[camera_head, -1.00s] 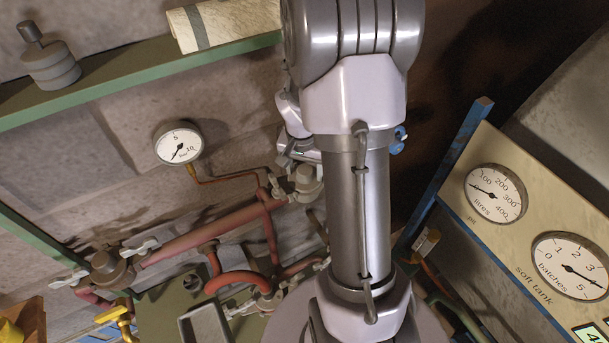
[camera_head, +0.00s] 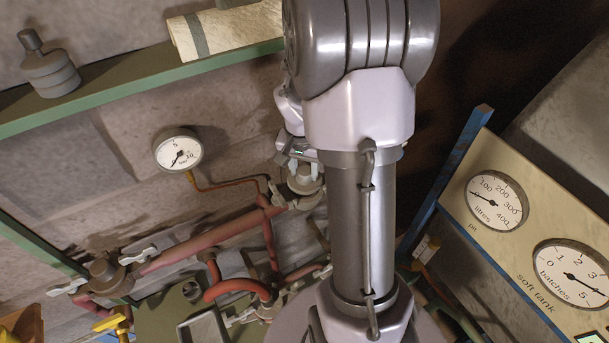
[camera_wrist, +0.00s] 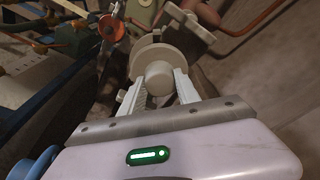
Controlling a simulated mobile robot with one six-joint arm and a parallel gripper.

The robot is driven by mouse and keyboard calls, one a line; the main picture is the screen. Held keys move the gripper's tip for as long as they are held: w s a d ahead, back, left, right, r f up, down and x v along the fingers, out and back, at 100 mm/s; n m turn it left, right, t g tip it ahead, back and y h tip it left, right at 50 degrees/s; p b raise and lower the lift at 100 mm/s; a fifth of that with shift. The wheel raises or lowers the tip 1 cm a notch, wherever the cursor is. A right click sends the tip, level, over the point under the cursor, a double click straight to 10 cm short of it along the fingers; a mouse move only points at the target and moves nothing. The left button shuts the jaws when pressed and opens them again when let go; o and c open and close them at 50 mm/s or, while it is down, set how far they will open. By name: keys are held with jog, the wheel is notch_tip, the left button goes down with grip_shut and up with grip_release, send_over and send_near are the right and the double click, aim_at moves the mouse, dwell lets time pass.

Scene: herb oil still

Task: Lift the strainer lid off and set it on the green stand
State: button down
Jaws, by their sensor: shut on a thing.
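My gripper (camera_head: 294,166) is at the pipework on the back wall, partly hidden by my arm in the head view. In the wrist view my gripper (camera_wrist: 160,86) has its two pale fingers closed on both sides of the round knob of the grey strainer lid (camera_wrist: 158,56). The lid also shows in the head view (camera_head: 305,186), at the upper end of the red pipe. I cannot tell whether the lid is seated or raised. A green block (camera_head: 172,318) shows low in the head view; I cannot tell whether it is the green stand.
A pressure gauge (camera_head: 178,150) on a thin copper pipe is left of the gripper. Valve handles (camera_head: 137,256) and red pipes (camera_head: 205,241) run below it. A green shelf (camera_head: 130,83) is above. A gauge panel (camera_head: 530,240) stands right.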

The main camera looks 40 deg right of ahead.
jog(key=s+a+r, duration=0.3)
jog(key=s, duration=0.4)
jog(key=s+a+r+p, duration=0.1)
jog(key=s+a+r, duration=0.3)
jog(key=s, duration=0.3)
jog(key=shift+s+a, duration=0.15)
